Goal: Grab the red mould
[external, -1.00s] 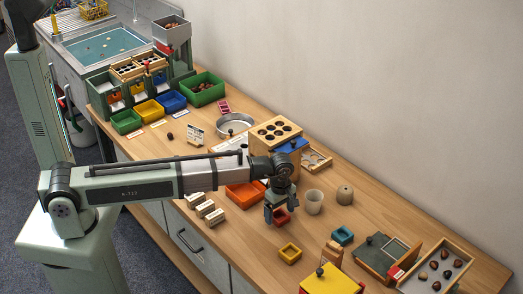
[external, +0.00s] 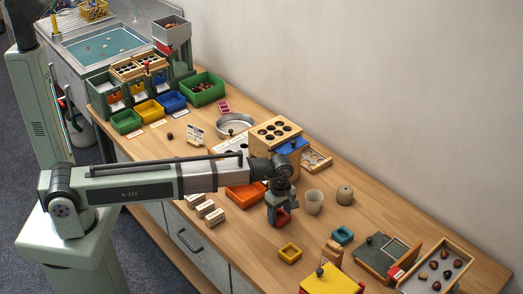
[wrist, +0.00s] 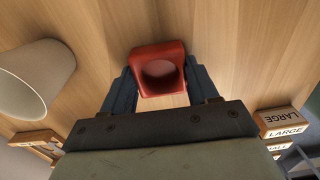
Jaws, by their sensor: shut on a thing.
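The red mould (external: 281,218) is a small square block with a round hollow. In the wrist view the red mould (wrist: 158,72) sits between the two dark fingers, which touch its left and right sides. My gripper (external: 279,215) points down at the table and is shut on the mould. In the external view the fingers hide part of it. I cannot tell whether it rests on the table or is slightly lifted.
A pale cup (external: 313,202) stands close to the right of my gripper. An orange tray (external: 245,196) lies to the left. A yellow mould (external: 290,253) and a teal mould (external: 342,236) lie nearer the front and right. Small labelled blocks (external: 206,209) stand at left.

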